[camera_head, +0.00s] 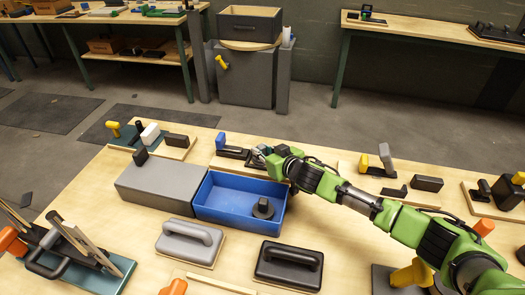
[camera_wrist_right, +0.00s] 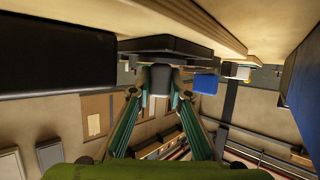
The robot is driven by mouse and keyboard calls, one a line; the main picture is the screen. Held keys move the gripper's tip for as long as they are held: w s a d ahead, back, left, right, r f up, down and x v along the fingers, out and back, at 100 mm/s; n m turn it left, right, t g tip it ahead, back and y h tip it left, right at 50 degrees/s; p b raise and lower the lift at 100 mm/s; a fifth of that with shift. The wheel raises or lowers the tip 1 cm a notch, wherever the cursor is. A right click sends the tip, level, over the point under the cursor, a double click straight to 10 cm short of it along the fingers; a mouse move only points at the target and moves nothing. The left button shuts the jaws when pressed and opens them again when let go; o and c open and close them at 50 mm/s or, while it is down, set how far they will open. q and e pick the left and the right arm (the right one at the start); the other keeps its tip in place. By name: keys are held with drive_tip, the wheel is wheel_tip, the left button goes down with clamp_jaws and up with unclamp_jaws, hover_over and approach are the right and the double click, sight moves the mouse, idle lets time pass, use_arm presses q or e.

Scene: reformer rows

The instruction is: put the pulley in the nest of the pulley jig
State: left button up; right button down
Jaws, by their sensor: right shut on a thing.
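My right gripper (camera_head: 262,154) is at the back of the table, at a black jig with a blue upright knob (camera_head: 221,140). In the right wrist view its fingers (camera_wrist_right: 160,98) are closed on a small grey piece (camera_wrist_right: 160,78) next to a black slab (camera_wrist_right: 165,47). I cannot tell whether this piece is a pulley or part of the jig. A dark round piece with a raised hub (camera_head: 263,209), pulley-like, lies in the blue tray (camera_head: 229,215). The jig's nest is hidden behind the gripper. My left gripper is not in view.
A grey box (camera_head: 157,187) adjoins the blue tray. A grey handled block (camera_head: 189,243) and a black one (camera_head: 289,266) stand in front. Other jigs stand at the back left (camera_head: 150,137) and right (camera_head: 390,175). A rack (camera_head: 75,258) stands at the left.

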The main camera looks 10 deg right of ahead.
drive_tip(key=c, duration=1.9)
unclamp_jaws()
drive_tip(key=shift+r, duration=0.3)
drive_tip(key=shift+s+d+f, duration=0.1)
drive_tip(key=shift+s+d, duration=0.05)
drive_tip(key=shift+s, duration=0.15)
drive_tip(key=v, duration=1.1)
drive_tip(key=shift+d, duration=0.1)
